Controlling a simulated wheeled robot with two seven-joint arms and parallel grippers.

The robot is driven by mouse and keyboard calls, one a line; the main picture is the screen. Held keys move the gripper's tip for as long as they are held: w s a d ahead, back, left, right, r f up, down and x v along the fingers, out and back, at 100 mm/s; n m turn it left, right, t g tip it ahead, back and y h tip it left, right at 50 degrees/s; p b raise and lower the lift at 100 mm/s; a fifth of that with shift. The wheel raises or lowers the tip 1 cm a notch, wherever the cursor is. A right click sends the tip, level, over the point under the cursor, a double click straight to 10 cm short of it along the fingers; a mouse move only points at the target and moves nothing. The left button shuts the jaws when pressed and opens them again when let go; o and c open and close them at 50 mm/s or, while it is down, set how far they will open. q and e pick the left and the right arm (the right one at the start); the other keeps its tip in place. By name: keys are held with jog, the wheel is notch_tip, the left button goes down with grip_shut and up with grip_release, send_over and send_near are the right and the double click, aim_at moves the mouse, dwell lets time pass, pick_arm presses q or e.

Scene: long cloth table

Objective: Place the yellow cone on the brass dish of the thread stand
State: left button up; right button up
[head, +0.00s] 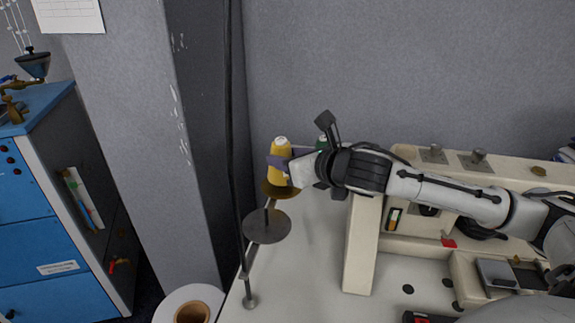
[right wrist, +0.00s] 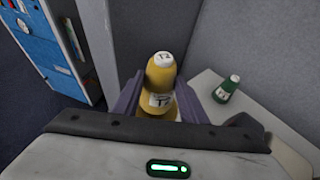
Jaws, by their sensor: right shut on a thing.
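The yellow cone (head: 279,150) is upright in the head view, with a white top and a label. My right gripper (head: 281,163) is shut around it from the right. The right wrist view shows the cone (right wrist: 160,76) between the two purple-grey fingers. The brass dish (head: 271,189) of the thread stand is directly under the cone in the head view, partly hidden by the cone and gripper. I cannot tell whether the cone's base touches it. A darker grey dish (head: 266,230) with a short pin is nearer and lower on the stand. My left gripper is not in view.
A green cone (head: 322,143) stands behind my right wrist and shows clearly in the right wrist view (right wrist: 227,89). A cream sewing machine (head: 362,245) fills the table's right side. A thin dark pole (head: 233,130) rises left of the dishes. Blue drawers (head: 40,215) stand at far left.

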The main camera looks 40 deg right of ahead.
jog(key=shift+f, duration=0.7)
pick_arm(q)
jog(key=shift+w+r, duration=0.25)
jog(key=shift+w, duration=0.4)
pick_arm(e)
jog(key=shift+f, duration=0.1)
jog(key=o, duration=1.2)
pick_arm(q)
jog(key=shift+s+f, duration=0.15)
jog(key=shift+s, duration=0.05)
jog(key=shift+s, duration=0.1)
